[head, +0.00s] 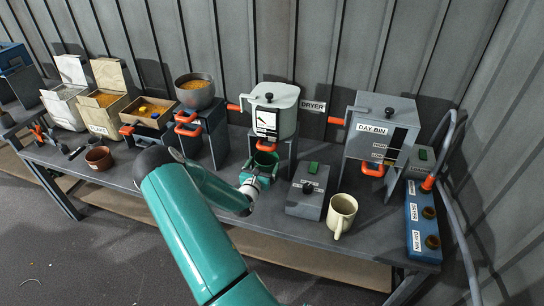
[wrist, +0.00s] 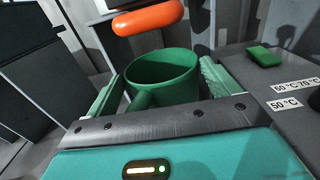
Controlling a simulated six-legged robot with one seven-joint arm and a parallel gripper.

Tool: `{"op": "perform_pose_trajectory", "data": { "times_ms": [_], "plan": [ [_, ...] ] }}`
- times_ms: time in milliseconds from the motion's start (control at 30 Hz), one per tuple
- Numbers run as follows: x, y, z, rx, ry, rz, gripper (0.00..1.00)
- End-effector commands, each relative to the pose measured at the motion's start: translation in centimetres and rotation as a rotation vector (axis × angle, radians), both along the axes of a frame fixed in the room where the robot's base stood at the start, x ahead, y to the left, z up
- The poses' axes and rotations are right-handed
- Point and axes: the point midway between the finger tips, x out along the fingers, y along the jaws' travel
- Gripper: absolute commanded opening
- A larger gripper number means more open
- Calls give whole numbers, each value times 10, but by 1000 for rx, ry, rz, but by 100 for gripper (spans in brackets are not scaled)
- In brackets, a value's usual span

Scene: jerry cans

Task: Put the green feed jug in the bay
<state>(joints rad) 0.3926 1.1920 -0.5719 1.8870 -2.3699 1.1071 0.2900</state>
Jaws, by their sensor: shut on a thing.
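The green feed jug (head: 264,160) is upright, in front of and partly below the dryer (head: 275,112). It also shows in the wrist view (wrist: 165,72), with its round mouth open at the top. My gripper (head: 256,178) is shut on the jug, with one green finger on each side in the wrist view (wrist: 160,90). The dryer's orange handle (wrist: 148,20) is just beyond and above the jug's rim. The jug's base is hidden by my gripper, so I cannot tell whether it touches the bench. No label marks the bay; an open space lies under the dryer.
A grey control box (head: 307,190) with a green button stands close to the right of my gripper. A cream mug (head: 341,213) is near the front edge. The day bin (head: 380,138) is at right. A bowl stand (head: 203,130) is at left.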

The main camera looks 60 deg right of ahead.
Motion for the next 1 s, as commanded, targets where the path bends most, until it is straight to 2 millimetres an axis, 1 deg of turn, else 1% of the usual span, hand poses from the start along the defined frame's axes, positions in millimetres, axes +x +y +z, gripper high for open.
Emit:
{"op": "perform_pose_trajectory", "data": {
  "times_ms": [33,200,300,400,633,800,867,1000],
  "plan": [
    [1,-14,0,-2,-1,-2,43],
    [6,-56,1,-3,0,-1,43],
    [9,-79,1,-2,0,1,43],
    [12,-96,0,-2,-1,2,43],
    [15,-115,-1,0,1,3,43],
    [15,-113,-30,1,2,4,43],
    [15,-113,-34,1,1,4,43],
    [15,-113,-35,-1,0,4,43]
  ]
}}
